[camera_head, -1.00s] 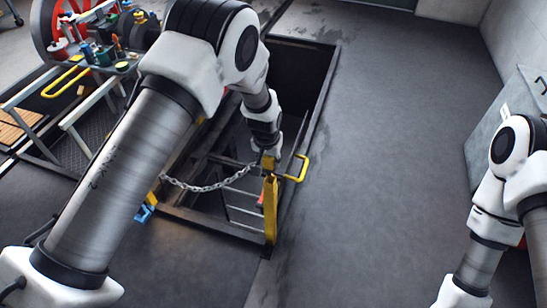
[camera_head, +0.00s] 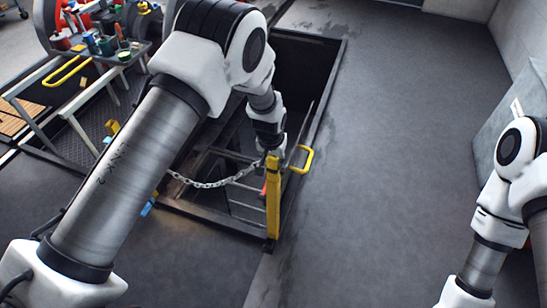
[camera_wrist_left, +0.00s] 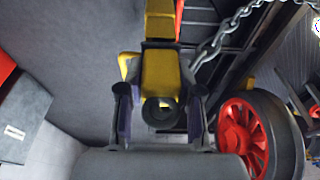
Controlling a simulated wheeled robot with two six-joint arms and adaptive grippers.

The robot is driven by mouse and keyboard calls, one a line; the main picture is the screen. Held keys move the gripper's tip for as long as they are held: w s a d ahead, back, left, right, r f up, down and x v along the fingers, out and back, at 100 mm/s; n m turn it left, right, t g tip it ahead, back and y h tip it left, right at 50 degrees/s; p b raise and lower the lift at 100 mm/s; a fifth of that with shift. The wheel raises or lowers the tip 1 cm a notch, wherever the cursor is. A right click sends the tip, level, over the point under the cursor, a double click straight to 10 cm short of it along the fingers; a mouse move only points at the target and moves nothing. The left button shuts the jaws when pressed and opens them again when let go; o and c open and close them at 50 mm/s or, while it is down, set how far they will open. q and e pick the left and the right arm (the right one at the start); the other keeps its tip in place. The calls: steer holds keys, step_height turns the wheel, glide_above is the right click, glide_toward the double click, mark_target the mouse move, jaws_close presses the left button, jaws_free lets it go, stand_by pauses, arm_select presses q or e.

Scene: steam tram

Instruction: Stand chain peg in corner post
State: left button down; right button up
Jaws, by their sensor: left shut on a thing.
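The corner post (camera_head: 273,205) is a yellow upright at the near right corner of the floor opening; it also shows in the left wrist view (camera_wrist_left: 160,22). My left gripper (camera_head: 269,148) is at the top of this post, pointing down. In the left wrist view, its fingers (camera_wrist_left: 160,118) straddle a dark, round-ended part, which I take for the chain peg (camera_wrist_left: 158,110), in front of a yellow block. The chain (camera_head: 215,183) hangs slack leftward from near the gripper. The peg's lower end is hidden, so I cannot tell how far it sits in the post. My right gripper is out of view.
The floor opening (camera_head: 300,65) has a dark frame and ladder-like bars inside. A yellow handrail (camera_head: 305,160) stands right of the post. A cluttered bench (camera_head: 110,50) is at the upper left.

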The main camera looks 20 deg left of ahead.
arm_select(q)
steer(key=shift+f, duration=0.45)
stand_by(0.3)
steer(key=c, duration=0.7)
jaws_free()
steer(key=v, duration=1.2)
